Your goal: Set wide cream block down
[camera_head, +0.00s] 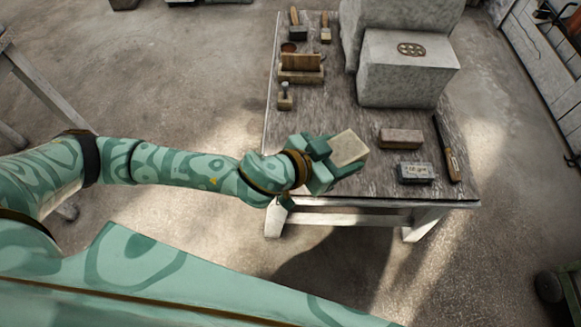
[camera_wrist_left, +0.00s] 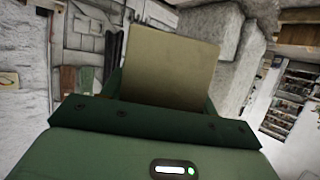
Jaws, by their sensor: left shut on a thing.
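The wide cream block (camera_head: 348,148) is held between the fingers of my left gripper (camera_head: 334,162), over the near left part of the work table (camera_head: 350,184). In the head view its broad pale face points up. Whether its underside touches the table cannot be told. In the left wrist view the block (camera_wrist_left: 168,65) stands out beyond the green gripper body (camera_wrist_left: 150,118), and it hides much of what lies behind it. My right gripper is in neither view.
A tan brick (camera_head: 401,138), a grey labelled box (camera_head: 415,172) and a wooden-handled tool (camera_head: 447,150) lie on the right. Large grey stone blocks (camera_head: 405,72) stand behind. Brushes (camera_head: 326,28) and a wooden holder (camera_head: 301,70) line the left side. Bare tabletop shows between these.

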